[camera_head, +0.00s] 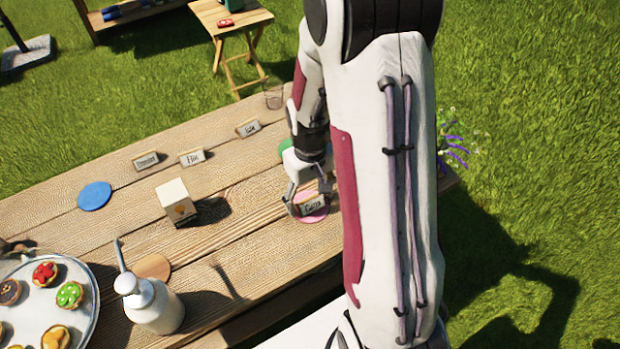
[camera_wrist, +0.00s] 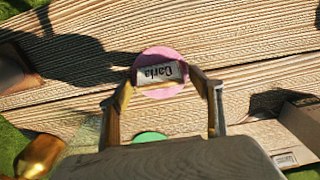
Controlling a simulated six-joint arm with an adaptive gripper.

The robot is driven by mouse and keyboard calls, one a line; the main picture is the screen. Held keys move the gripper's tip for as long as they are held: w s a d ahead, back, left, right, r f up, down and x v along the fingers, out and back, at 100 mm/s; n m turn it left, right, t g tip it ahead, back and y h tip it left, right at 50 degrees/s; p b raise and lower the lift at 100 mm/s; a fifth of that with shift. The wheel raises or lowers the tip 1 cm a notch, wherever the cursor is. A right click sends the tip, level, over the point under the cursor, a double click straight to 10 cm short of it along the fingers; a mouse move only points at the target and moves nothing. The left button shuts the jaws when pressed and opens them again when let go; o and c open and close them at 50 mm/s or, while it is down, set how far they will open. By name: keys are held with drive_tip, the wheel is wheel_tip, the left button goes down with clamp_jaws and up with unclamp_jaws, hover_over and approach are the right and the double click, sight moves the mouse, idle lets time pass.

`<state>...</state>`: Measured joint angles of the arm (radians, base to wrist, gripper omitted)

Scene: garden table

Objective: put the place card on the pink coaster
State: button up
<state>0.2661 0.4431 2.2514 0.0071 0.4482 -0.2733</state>
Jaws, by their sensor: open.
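The place card reading "Carla" (camera_head: 312,205) stands on the pink coaster (camera_head: 310,217) near the table's right end. In the wrist view the card (camera_wrist: 160,73) appears over the middle of the pink coaster (camera_wrist: 160,53), with the pink rim showing beyond it and at its sides. My gripper (camera_head: 308,199) is open and low over the coaster, with one finger at each end of the card. In the wrist view the gripper (camera_wrist: 163,80) shows a finger close to each end of the card. Whether the fingers touch it I cannot tell.
Other place cards (camera_head: 191,157) stand along the far side. A green coaster (camera_wrist: 150,137) is close to my gripper. A cream box (camera_head: 177,203), blue coaster (camera_head: 95,195), pump bottle (camera_head: 150,303) and tart tray (camera_head: 85,330) are to the left. A glass (camera_head: 273,97) stands behind.

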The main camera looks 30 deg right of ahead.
wheel_tip(320, 180, up, 12)
idle(0.8)
drive_tip(key=shift+r, duration=0.15)
idle(0.4)
wheel_tip(320, 180, up, 10)
drive_tip(key=t, duration=0.3)
hover_over(309, 199)
drive_tip(key=s+a, duration=0.5)
drive_tip(key=s+a+r+t, duration=0.2)
drive_tip(key=s+a+r, duration=0.2)
drive_tip(key=s, duration=0.5)
drive_tip(key=shift+s+a+r+t, duration=0.2)
drive_tip(key=shift+a+r+t, duration=0.1)
drive_tip(key=shift+r, duration=0.1)
